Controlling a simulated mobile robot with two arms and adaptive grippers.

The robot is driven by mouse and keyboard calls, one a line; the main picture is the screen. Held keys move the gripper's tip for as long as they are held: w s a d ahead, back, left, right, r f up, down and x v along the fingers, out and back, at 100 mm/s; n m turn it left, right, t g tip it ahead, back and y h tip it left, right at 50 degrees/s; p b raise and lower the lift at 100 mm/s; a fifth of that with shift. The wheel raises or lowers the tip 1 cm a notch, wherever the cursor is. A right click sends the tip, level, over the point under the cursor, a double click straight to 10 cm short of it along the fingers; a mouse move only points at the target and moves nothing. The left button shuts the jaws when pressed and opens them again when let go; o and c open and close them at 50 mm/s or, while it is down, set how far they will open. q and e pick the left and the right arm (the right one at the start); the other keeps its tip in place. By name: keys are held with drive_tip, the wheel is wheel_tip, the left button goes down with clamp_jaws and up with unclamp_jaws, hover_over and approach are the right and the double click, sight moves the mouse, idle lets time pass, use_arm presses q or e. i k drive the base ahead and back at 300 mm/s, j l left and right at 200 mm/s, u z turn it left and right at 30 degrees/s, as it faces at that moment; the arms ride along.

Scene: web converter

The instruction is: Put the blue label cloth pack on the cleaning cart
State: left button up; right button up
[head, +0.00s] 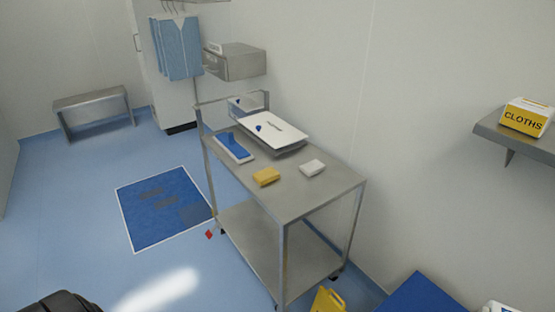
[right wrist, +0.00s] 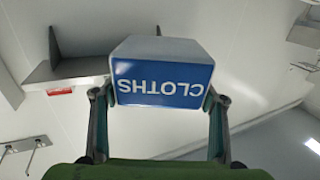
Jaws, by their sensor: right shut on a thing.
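The blue label cloth pack (right wrist: 162,80) is in the right wrist view, a white box with a blue face reading CLOTHS upside down. My right gripper (right wrist: 160,105) is shut on it, one finger at each side. A white corner (head: 502,307) at the bottom right edge of the head view may be the same pack; most of it is cut off. The steel cleaning cart (head: 310,190) stands mid-view against the wall, with clear room on the near part of its top. A black part of my left arm shows at the bottom left; its fingers are hidden.
On the cart lie a yellow block (head: 266,177), a white block (head: 312,168), a blue-and-white flat item (head: 234,147) and a tray with a white sheet (head: 275,131). A yellow object (head: 328,301) stands by the cart.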

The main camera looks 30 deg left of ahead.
sight(332, 182)
drive_tip(key=i+j+u, duration=0.2)
drive_tip(key=u, duration=0.2)
drive_tip(key=i+u, duration=0.65)
drive_tip(key=u, duration=0.15)
drive_tip(key=i+l, duration=0.1)
drive_tip(key=i, duration=0.55)
drive_tip(key=u, duration=0.05)
